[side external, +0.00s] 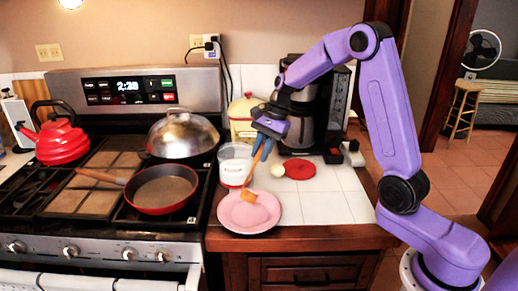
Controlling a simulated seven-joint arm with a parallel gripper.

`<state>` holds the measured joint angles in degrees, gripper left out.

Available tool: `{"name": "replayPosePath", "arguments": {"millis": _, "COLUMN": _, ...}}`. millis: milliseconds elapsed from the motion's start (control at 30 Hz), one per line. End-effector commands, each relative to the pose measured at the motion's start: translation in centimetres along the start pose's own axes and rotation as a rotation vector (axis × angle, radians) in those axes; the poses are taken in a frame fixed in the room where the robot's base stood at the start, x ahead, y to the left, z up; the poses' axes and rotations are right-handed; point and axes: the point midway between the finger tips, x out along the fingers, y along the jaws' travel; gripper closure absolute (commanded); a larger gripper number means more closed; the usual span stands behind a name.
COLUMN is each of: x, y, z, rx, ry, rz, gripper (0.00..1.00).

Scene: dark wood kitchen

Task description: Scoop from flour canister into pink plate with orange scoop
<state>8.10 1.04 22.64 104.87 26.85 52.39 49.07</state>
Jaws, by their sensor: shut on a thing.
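The pink plate (236,222) lies on the white tiled counter, near its front edge beside the stove. A clear canister with white contents (235,162), likely the flour canister, stands just behind it. My gripper (261,147) is above the counter, right of the canister, pointing down. It is shut on the orange scoop (248,194), which hangs tilted down to the left. The scoop's head overlaps the back part of the plate in the side view; whether it touches the plate, and whether it holds flour, I cannot tell.
A red disc (299,169) and a small whitish round thing (277,171) lie right of the scoop. A cream canister (243,121) and a black coffee maker (301,112) stand behind. A red pan (161,189) sits on the stove to the left. The counter's front right is clear.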

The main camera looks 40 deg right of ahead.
Motion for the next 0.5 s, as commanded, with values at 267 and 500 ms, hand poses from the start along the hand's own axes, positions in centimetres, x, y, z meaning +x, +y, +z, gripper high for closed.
{"name": "replayPosePath", "arguments": {"millis": 267, "x": 1.2, "y": 0.1, "z": -2.3, "rx": 0.004, "ry": -0.171, "rz": 0.001, "gripper": 1.00}}
{"name": "replayPosePath", "arguments": {"millis": 500, "x": 2.6, "y": 0.1, "z": -3.8, "rx": 0.004, "ry": -0.330, "rz": 0.000, "gripper": 1.00}}
